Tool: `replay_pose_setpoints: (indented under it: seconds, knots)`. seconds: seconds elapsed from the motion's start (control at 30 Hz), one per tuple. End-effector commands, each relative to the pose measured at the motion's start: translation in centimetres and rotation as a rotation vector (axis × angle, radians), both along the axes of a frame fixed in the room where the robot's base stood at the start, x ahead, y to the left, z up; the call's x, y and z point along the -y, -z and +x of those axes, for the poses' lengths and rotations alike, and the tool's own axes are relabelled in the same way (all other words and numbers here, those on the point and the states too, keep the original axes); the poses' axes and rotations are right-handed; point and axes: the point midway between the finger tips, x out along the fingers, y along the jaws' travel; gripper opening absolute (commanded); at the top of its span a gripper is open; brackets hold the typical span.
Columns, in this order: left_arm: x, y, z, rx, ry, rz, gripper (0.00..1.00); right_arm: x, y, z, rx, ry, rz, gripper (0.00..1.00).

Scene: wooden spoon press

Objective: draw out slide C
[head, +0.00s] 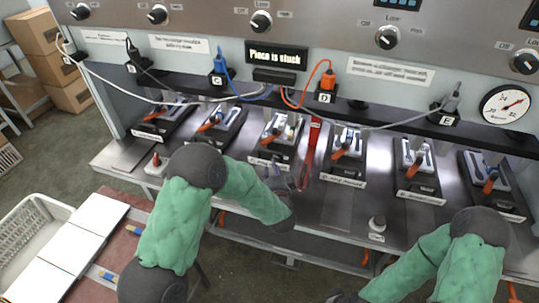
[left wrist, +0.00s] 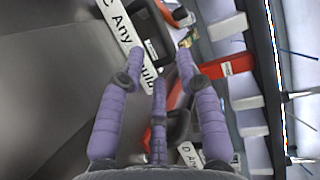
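Slide C (head: 279,132) is the third station from the left on the metal bench, a dark tray with an orange-handled part on it. Its white label plate (head: 266,163) is at its front edge. In the left wrist view the label plate (left wrist: 124,38), reading "C Any…", lies at a slant just beyond the fingers, beside a dark looped handle (left wrist: 152,32). My left gripper (head: 303,172) is at the front right of slide C. Its purple fingers (left wrist: 160,62) are spread, with nothing visibly held between them. My right gripper is out of view; only its arm shows at lower right.
Cables droop above the slides. A red-tipped knob (head: 156,162) and a pale knob (head: 377,223) stand along the bench front.

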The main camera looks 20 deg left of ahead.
Motion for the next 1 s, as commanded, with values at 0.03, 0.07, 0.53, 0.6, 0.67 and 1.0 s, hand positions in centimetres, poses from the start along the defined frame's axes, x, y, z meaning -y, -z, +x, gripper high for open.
replay_pose_setpoints:
  seconds: [0.03,0.07,0.53,0.6,0.67,1.0]
  knots:
    - [0.0,0.4,0.0,0.001,0.000,0.000,0.35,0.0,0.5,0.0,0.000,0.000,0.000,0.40]
    - [0.0,0.5,0.1,0.001,0.000,0.000,0.35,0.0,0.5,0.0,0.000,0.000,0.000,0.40]
    - [-2.3,1.7,5.9,0.002,-0.003,-0.001,0.35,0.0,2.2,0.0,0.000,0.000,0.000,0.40]
    - [-2.7,1.9,6.9,0.001,-0.002,-0.001,0.35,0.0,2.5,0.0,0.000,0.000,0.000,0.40]
    - [-3.0,2.0,7.7,0.002,-0.002,-0.001,0.35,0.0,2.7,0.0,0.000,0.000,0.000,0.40]
    - [-3.8,2.3,9.9,0.001,0.000,-0.001,0.35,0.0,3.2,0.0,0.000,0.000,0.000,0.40]
